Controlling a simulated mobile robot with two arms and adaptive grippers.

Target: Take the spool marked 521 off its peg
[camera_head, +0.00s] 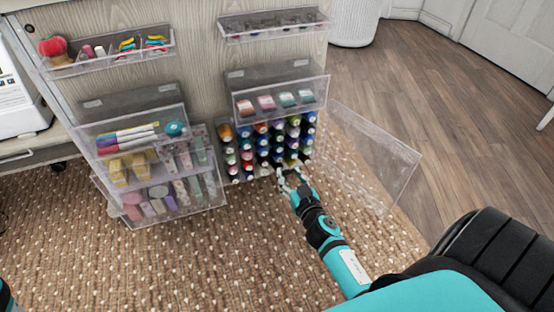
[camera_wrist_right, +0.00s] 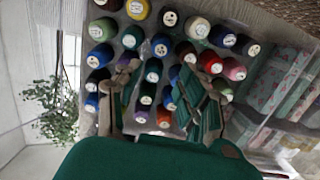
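Rows of thread spools in many colours (camera_head: 268,143) sit on pegs in a rack low on the cabinet side, and they fill much of the wrist view. Their white end labels are too small to read, so I cannot tell which spool is marked 521. My right gripper (camera_head: 291,178) is at the rack's lower right part. In the wrist view its two fingers (camera_wrist_right: 158,85) are apart, with a dark green spool (camera_wrist_right: 153,70) and a blue spool (camera_wrist_right: 147,92) showing between them. No spool is clearly gripped. My left gripper is out of view.
A clear door panel (camera_head: 372,155) stands open right of the rack. A clear bin with small packets (camera_head: 277,101) hangs just above the spools. Clear bins with markers and fabric rolls (camera_head: 155,170) hang to the left. The patterned rug (camera_head: 240,250) in front is clear.

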